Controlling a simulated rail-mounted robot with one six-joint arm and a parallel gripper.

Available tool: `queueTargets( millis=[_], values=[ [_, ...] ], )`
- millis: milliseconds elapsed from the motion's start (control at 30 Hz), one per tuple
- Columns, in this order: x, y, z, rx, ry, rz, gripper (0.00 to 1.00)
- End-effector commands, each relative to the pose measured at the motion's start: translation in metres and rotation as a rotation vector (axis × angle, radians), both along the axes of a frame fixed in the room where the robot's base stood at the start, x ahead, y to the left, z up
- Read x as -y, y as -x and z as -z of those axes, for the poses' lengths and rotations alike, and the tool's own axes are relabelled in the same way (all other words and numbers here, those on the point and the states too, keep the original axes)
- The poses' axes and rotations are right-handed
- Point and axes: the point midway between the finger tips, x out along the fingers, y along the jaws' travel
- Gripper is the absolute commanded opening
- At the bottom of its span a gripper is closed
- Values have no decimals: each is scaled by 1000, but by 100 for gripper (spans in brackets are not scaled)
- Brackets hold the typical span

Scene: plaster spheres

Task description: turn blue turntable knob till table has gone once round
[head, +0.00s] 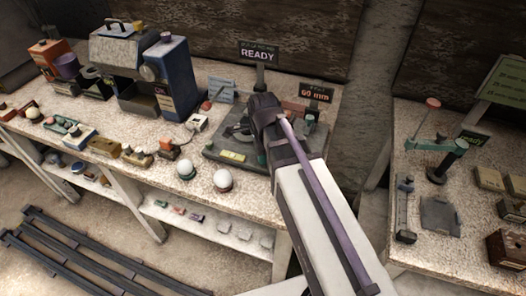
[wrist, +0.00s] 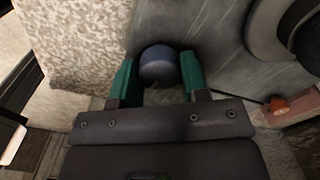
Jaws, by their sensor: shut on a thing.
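The blue knob (wrist: 159,66) stands at the edge of a grey metal base plate (wrist: 218,52) in the wrist view. My gripper (wrist: 160,76) has its green fingers on either side of the knob and is shut on it. Part of a round dark turntable (wrist: 304,32) shows at the upper right of the wrist view. In the head view my gripper (head: 262,158) is down at the turntable's base (head: 211,150). My arm hides the knob and much of the turntable there.
Two pale spheres on stands (head: 222,180) (head: 186,170) are near the bench's front edge, left of my gripper. A sign reading READY (head: 259,54) and a "60 mm" display (head: 316,93) stand behind. A blue machine (head: 170,75) is further left. A second bench (head: 460,205) is at right.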

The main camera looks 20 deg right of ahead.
Motion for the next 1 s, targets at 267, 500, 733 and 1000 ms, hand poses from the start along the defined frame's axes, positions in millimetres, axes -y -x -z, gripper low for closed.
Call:
queueTargets(
  millis=[267, 500, 733, 1000],
  values=[
    [0, 0, 0, -1, 1, 186, 18],
    [0, 1, 0, -1, 1, 271, 18],
    [0, 1, 0, -1, 1, 295, 18],
    [0, 1, 0, -1, 1, 295, 18]
  ],
)
